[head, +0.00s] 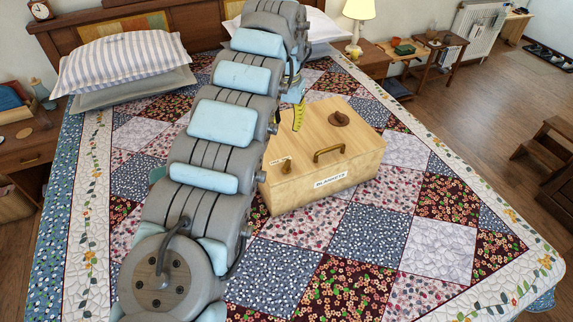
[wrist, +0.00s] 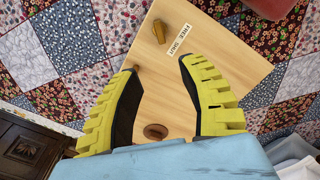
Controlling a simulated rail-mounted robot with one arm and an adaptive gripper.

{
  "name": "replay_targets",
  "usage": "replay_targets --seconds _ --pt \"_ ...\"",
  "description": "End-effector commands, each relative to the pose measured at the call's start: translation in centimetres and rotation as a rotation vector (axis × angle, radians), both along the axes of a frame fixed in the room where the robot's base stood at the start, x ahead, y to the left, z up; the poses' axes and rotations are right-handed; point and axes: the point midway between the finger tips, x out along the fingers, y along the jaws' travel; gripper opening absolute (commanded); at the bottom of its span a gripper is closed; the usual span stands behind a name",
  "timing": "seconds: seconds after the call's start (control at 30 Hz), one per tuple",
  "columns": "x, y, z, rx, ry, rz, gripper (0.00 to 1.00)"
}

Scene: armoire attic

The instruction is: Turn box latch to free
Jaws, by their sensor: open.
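A pale wooden box (head: 318,185) with a front label sits on the quilt. Its latch (head: 287,167), a small brown wooden piece, is on the lid near the front-left corner. In the wrist view the latch (wrist: 158,31) lies beyond my fingertips, beside a white label (wrist: 180,39) reading FREE and SHUT. Which word it points at I cannot tell. My gripper (wrist: 160,68) is open and empty over the lid, its yellow fingers apart and not around the latch. In the head view my gripper (head: 298,116) is partly hidden behind my arm, near the box's far-left side.
The lid also carries a bar handle (head: 329,151) and a round brown knob (head: 339,118), which shows between my fingers in the wrist view (wrist: 156,131). Striped pillows (head: 122,60) lie at the bed's head. The quilt right of the box is clear.

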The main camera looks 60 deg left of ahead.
Motion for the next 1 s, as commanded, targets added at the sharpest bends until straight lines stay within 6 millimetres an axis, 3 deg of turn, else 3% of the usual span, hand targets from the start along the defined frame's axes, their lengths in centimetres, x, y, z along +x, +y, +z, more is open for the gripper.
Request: replay_targets --seconds 0.5,1.0 --pt "0.0 -0.1 -8.3 -0.003 0.0 0.0 0.41" --pt "0.2 -0.1 -14.8 -0.002 -0.003 -0.001 0.41"
